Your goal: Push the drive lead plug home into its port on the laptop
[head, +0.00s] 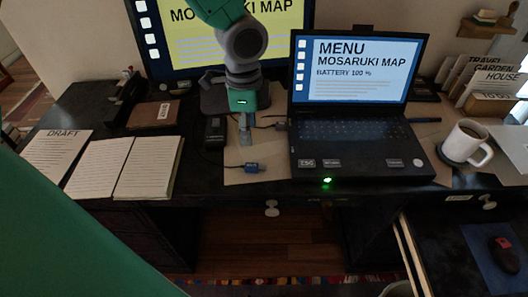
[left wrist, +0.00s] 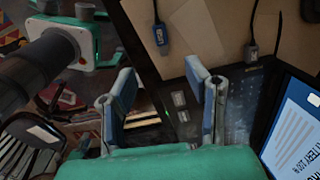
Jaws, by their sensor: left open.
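The laptop (head: 362,150) stands open on the desk, its screen lit. A blue plug (head: 250,167) on a dark lead lies on the brown mat to its left; it also shows in the left wrist view (left wrist: 161,36). A second dark plug (head: 279,126) is at the laptop's left edge, and it shows in the left wrist view (left wrist: 251,53); I cannot tell how deep it sits or which plug is the drive lead. My left gripper (head: 245,142) is above the mat, left of the laptop. Its fingers (left wrist: 168,100) are apart and empty.
A white mug (head: 467,142) stands right of the laptop. An open notebook (head: 128,166) and a draft sheet (head: 55,153) lie at the left. A monitor (head: 175,50) stands behind my left arm. The brown mat (head: 238,178) is partly bare in front of the blue plug.

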